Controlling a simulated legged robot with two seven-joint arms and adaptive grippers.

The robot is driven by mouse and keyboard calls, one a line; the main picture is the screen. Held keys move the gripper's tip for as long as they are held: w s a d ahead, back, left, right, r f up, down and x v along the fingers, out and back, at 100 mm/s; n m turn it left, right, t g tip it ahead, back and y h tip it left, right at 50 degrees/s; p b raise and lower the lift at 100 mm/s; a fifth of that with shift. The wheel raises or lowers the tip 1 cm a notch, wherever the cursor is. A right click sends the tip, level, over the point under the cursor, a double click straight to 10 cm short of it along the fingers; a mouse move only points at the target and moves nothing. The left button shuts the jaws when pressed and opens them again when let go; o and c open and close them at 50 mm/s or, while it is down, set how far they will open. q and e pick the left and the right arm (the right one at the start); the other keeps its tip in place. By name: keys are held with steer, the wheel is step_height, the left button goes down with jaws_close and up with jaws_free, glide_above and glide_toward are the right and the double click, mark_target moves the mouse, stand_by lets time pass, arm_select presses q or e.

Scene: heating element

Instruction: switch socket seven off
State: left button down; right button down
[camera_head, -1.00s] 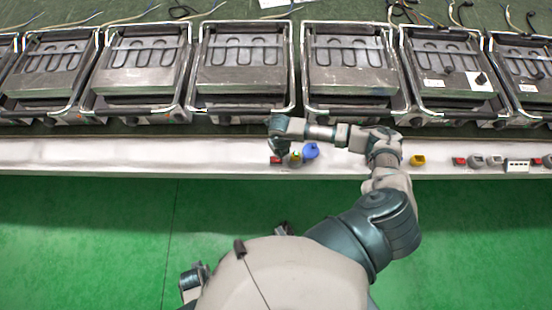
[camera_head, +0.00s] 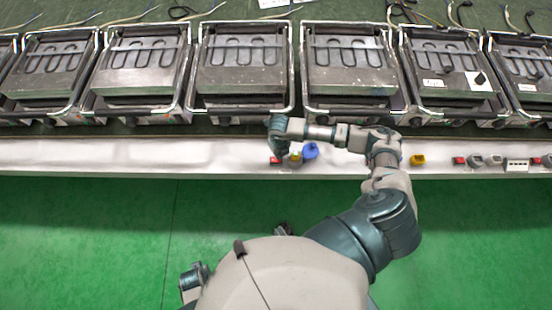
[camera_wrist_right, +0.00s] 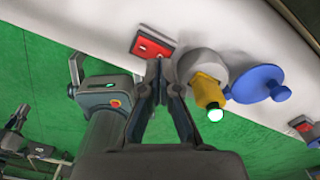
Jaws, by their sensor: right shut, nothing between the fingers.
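A white ledge (camera_head: 130,155) carries a red switch (camera_head: 275,160), a grey round base with a yellow knob (camera_head: 296,156) and a blue round part (camera_head: 310,151). No number marks socket seven. My right gripper (camera_head: 278,153) is shut and empty over the red switch and beside the yellow knob. In the right wrist view, its fingertips (camera_wrist_right: 160,68) are close to the red switch (camera_wrist_right: 152,45); contact cannot be told. The yellow knob (camera_wrist_right: 208,92), right of the fingers, has a pale, bright greenish tip. The blue part (camera_wrist_right: 260,85) is further right. My left gripper is not seen.
A row of metal heating units (camera_head: 243,65) stands behind the ledge. Further right are a yellow part (camera_head: 417,160), another red switch (camera_head: 459,161) and several small grey parts.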

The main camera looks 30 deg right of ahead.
steer(key=shift+f+b, duration=0.85)
steer(key=shift+f, duration=0.5)
stand_by(0.8)
steer(key=shift+r, duration=0.15)
step_height(320, 180, up, 2)
steer(key=shift+r+p, duration=0.1)
steer(key=shift+p, duration=0.9)
step_height(320, 180, up, 5)
steer(key=p, duration=0.3)
steer(key=shift+p, duration=0.4)
steer(key=shift+f, duration=0.2)
